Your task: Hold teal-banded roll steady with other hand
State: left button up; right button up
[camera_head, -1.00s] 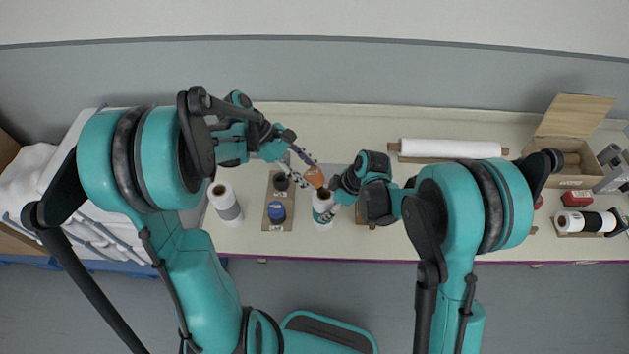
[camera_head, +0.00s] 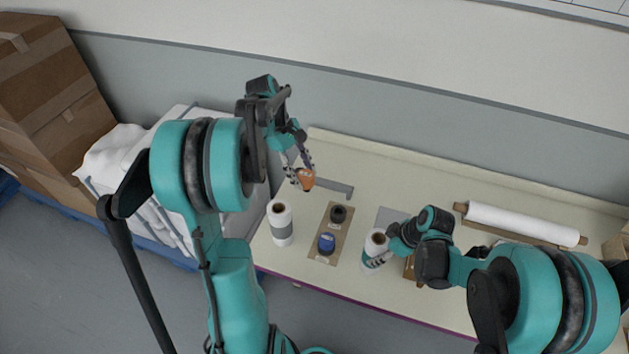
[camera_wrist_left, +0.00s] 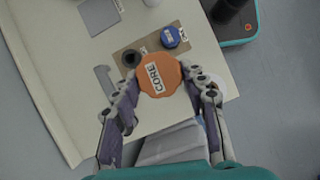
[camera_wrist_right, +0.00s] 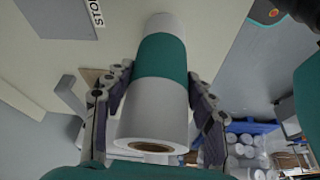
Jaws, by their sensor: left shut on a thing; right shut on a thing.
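The teal-banded roll (camera_wrist_right: 163,62) stands between the fingers of my right gripper (camera_wrist_right: 160,98) in the right wrist view. It is white with a wide teal band, and its hollow core end shows. In the head view my right gripper (camera_head: 388,254) is shut on this roll (camera_head: 375,246) at the table's front. My left gripper (camera_head: 300,171) is shut on an orange piece (camera_head: 306,180), held above the table to the left of the roll. In the left wrist view the orange piece (camera_wrist_left: 160,74) has a label reading CORE.
A white roll with a grey band (camera_head: 282,224) stands on the table. A brown board (camera_head: 322,252) bears a black piece (camera_head: 338,213) and a blue piece (camera_head: 327,243). A long white roll (camera_head: 525,222) lies at the right. Cardboard boxes (camera_head: 50,80) stand at far left.

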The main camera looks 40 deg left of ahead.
dwell(0.3)
jog(key=o, duration=1.7)
jog(key=shift+r, duration=0.1)
jog(key=a+v, duration=0.1)
jog(key=v, duration=0.5)
jog(key=a+v, duration=0.1)
jog(key=v, duration=0.5)
jog(key=a+r+v, duration=0.1)
jog(key=v, duration=0.6)
jog(key=shift+r, duration=0.2)
